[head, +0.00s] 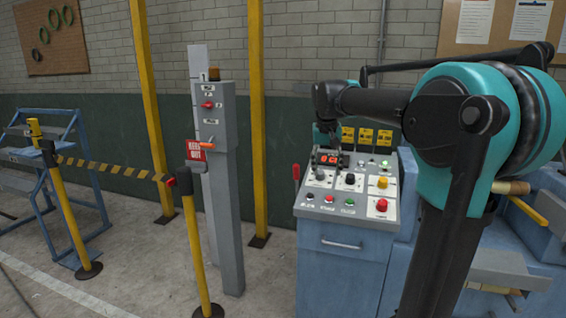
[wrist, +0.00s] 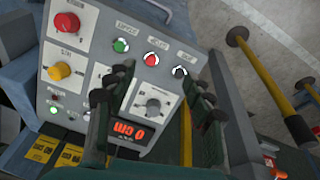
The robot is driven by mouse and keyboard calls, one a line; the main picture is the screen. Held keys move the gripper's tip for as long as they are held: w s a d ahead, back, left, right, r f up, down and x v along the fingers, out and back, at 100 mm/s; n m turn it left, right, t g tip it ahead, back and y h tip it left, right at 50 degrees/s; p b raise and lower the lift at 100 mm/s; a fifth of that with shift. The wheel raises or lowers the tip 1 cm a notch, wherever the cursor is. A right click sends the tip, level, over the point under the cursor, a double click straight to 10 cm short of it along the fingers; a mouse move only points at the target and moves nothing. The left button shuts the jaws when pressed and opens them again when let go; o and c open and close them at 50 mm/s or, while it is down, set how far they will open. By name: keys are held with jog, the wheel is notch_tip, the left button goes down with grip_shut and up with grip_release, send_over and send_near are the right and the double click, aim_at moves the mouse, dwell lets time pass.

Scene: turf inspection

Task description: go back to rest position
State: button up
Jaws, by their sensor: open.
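My gripper (head: 328,135) is at the end of my raised, bent arm, over the back of the blue control console (head: 342,248) in the head view. In the wrist view my gripper (wrist: 152,92) has its dark fingers spread apart, with nothing between them. The sloped control panel (wrist: 85,42) lies beyond the fingers and appears upside down there. I cannot tell the exact gap between fingertips and panel. A lit red display (wrist: 125,131) and a dark knob (wrist: 153,106) show between the fingers.
A grey post (head: 222,200) with a red switch stands left of the console. Yellow poles (head: 257,120), a striped barrier (head: 115,170) and a blue metal frame (head: 60,215) are farther left. Machinery (head: 520,245) is at right. Some concrete floor is clear at left.

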jog(key=s+d+f, duration=0.2)
jog(key=s+f, duration=1.1)
jog(key=f, duration=0.1)
jog(key=s+d+f+n+t+y, duration=0.1)
jog(key=s+d+f, duration=0.1)
jog(key=s+f, duration=1.1)
notch_tip(320, 180, down, 2)
jog(key=shift+s+d+t, duration=0.3)
jog(key=shift+d, duration=0.05)
